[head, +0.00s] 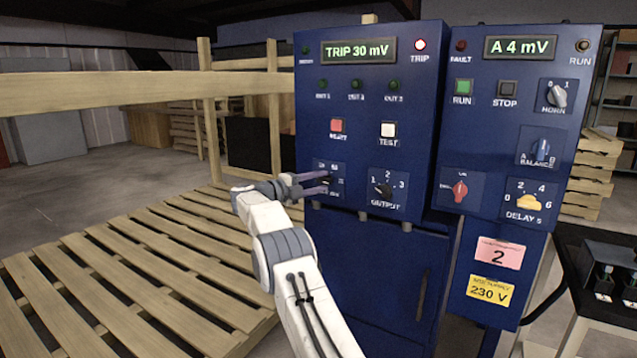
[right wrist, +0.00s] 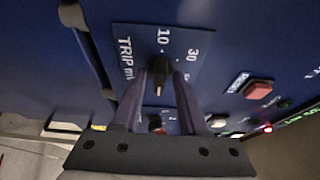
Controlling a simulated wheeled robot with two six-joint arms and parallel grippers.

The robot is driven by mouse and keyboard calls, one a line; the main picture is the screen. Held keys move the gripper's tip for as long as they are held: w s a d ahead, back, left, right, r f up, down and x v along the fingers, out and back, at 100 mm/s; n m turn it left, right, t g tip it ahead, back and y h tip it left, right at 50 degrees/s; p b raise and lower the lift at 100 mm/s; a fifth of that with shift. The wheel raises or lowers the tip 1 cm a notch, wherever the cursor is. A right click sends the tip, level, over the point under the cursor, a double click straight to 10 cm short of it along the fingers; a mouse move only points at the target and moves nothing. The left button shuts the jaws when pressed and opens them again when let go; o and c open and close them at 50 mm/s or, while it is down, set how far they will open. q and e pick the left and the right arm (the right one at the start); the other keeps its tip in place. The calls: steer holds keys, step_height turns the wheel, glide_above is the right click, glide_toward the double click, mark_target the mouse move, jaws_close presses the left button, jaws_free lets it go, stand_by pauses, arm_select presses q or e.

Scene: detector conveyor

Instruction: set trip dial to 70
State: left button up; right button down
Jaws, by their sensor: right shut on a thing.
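The trip dial (head: 331,168) is a small black knob on a dark blue plate at the lower left of the blue cabinet, partly hidden by my right gripper (head: 318,184). In the right wrist view the dial (right wrist: 159,66) sits between the two fingertips, with the marks 10, 30 and TRIP mV readable on its plate. My right gripper (right wrist: 160,78) is shut on the knob. The trip display (head: 358,50) reads TRIP 30 mV. Other marks on the dial plate are hidden or too small to read. My left gripper is not in view.
The output dial (head: 382,189) is just right of the trip dial. The red reset button (head: 338,126) and white test button (head: 388,130) are above. The red trip lamp (head: 420,45) is lit. A wooden pallet (head: 130,270) and a wooden rail (head: 120,92) are at left.

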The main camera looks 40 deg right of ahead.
steer(key=shift+f, duration=0.1)
steer(key=c, duration=0.8)
jaws_free()
steer(key=a, duration=1)
steer(key=shift+a, duration=0.3)
